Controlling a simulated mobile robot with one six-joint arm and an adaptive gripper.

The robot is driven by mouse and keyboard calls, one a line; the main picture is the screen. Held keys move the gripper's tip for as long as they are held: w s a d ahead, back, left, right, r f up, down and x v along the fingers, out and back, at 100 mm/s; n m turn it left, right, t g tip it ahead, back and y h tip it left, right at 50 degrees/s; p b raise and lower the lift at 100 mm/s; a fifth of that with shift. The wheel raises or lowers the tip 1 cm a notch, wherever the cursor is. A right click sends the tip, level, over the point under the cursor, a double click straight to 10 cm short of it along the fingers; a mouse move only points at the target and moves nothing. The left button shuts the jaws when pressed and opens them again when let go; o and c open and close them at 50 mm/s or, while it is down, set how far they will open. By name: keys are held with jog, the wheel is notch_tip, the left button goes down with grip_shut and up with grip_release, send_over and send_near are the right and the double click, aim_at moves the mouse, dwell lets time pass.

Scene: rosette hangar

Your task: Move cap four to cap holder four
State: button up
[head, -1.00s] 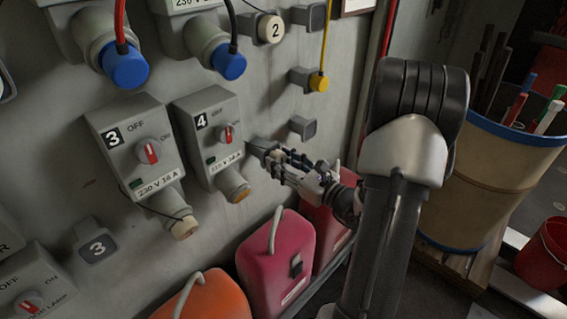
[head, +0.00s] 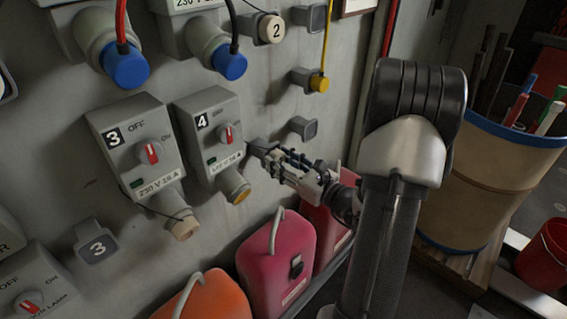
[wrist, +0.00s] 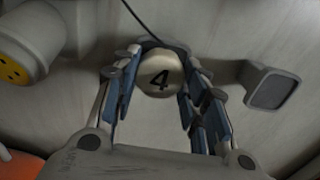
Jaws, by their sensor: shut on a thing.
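Cap four (wrist: 160,80), a pale round cap marked 4, sits between my gripper's fingers in the wrist view. My gripper (head: 272,160) is shut on it, close to the wall right of the box marked 4 (head: 212,140). The head view does not show the cap clearly. A dark grey holder-like shape (head: 256,147) shows at my fingertips; its number is hidden, and I cannot tell whether the cap touches it. The socket under box four (head: 236,187) is uncapped, with a yellow face. It also shows in the wrist view (wrist: 20,62).
An empty grey holder (head: 302,128) is up and right of my gripper, also in the wrist view (wrist: 272,88). A yellow cap (head: 318,82) and cap two (head: 270,29) hang above. Red canisters (head: 277,255) stand below. A thin dark cord (wrist: 137,20) runs to the cap.

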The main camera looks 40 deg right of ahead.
jog(key=shift+w, duration=0.25)
jog(key=o, duration=1.5)
jog(key=s, duration=0.8)
jog(key=s+d, duration=0.1)
jog(key=s, duration=0.3)
jog(key=shift+a, duration=0.1)
